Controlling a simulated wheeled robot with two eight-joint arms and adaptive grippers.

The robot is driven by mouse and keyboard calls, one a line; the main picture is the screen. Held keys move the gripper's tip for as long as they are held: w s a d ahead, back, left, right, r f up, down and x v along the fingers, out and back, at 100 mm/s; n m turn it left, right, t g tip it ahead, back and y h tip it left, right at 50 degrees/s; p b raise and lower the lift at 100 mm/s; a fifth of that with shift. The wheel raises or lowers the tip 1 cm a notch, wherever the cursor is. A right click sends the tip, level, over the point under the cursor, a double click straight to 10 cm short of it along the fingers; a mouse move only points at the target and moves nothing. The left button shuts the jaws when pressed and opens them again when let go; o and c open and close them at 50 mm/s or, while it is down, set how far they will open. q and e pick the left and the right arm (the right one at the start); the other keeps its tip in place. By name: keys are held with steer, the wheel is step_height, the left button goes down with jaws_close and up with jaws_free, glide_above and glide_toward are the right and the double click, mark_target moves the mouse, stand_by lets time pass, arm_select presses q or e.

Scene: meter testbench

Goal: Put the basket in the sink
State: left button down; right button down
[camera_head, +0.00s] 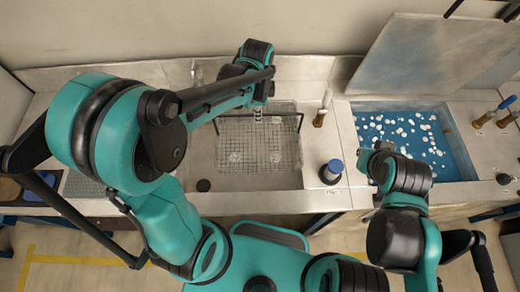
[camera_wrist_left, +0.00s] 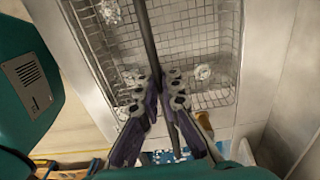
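The wire basket (camera_head: 285,150) with a dark handle bar is over or inside the metal sink (camera_head: 195,165); I cannot tell whether it rests on the bottom. A few white clumps lie in it. My left gripper (camera_head: 257,115) is above the basket at the middle of the handle. In the left wrist view the fingers of my left gripper (camera_wrist_left: 158,88) are closed on either side of the dark handle, with the basket's mesh (camera_wrist_left: 205,30) below. My right gripper (camera_head: 374,158) is by the blue bath's left front corner, away from the basket; its fingers are unclear.
A blue bath (camera_head: 455,150) with floating white pieces stands on the right, its lid (camera_head: 430,55) raised. A blue-capped bottle (camera_head: 331,172) and a brown-handled tool (camera_head: 321,115) stand between sink and bath. More brown-handled tools (camera_head: 485,120) stand at the far right.

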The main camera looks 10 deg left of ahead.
mark_target(258, 140)
arm_select(q)
step_height(258, 140, down, 18)
steer(key=b, duration=0.4)
steer(key=shift+r, duration=0.15)
steer(key=shift+b, duration=0.35)
steer(key=c, duration=1.7)
jaws_free()
